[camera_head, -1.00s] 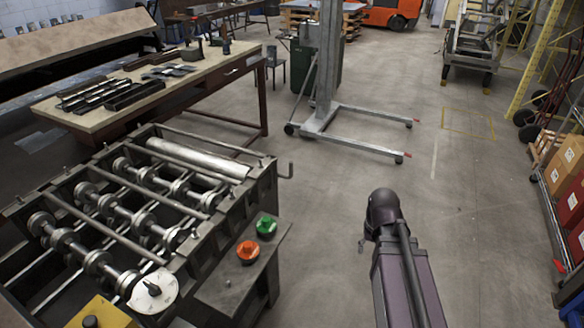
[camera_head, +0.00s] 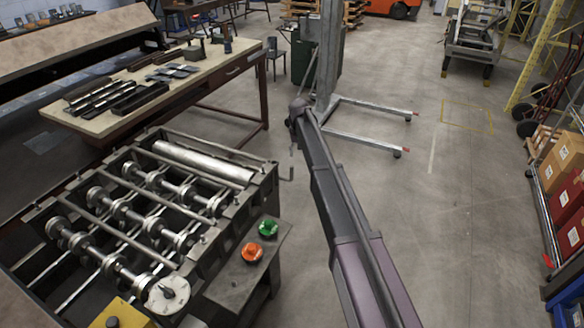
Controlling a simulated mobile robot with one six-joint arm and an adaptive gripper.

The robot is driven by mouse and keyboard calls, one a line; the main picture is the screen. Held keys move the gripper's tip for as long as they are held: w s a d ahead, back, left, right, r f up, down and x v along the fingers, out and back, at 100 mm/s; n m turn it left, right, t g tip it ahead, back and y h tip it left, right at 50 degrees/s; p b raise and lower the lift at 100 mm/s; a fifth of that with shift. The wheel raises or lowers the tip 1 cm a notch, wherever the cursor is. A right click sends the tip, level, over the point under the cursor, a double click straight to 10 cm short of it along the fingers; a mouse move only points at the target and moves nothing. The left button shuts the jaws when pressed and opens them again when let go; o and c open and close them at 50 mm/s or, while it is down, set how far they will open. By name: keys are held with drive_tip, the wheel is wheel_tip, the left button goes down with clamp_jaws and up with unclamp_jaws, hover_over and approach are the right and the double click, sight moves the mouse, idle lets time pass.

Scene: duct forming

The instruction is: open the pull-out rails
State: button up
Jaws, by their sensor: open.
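The roll-forming machine (camera_head: 215,215) stands at the lower left with its top open. Rows of rollers (camera_head: 118,262) and long bars (camera_head: 118,215) run across its frame, and a bright metal cylinder (camera_head: 203,162) lies along its far side. I cannot tell which parts are the pull-out rails or whether any are drawn out. My arm (camera_head: 335,195) reaches up from the bottom right to beside the machine's right end. A small thin part hangs below its far end, too small to make out. My gripper cannot be made out; the arm hides what lies beyond.
A green knob (camera_head: 268,228) and an orange knob (camera_head: 252,252) sit on the machine's side shelf. A workbench (camera_head: 190,92) with metal bars stands behind. A grey lifter's legs (camera_head: 365,145) spread beyond my arm. Boxes (camera_head: 567,150) line the right; the floor between is clear.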

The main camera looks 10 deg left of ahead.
sight(292, 177)
drive_tip(key=w+a, duration=0.1)
drive_tip(key=w+a+r, duration=0.1)
drive_tip(key=a, duration=0.1)
drive_tip(key=shift+w, duration=0.35)
drive_tip(key=shift+f, duration=0.2)
wheel_tip(292, 177, down, 14)
drive_tip(key=b, duration=1.3)
drive_tip(key=shift+r, duration=0.2)
drive_tip(key=shift+c, duration=0.2)
clamp_jaws()
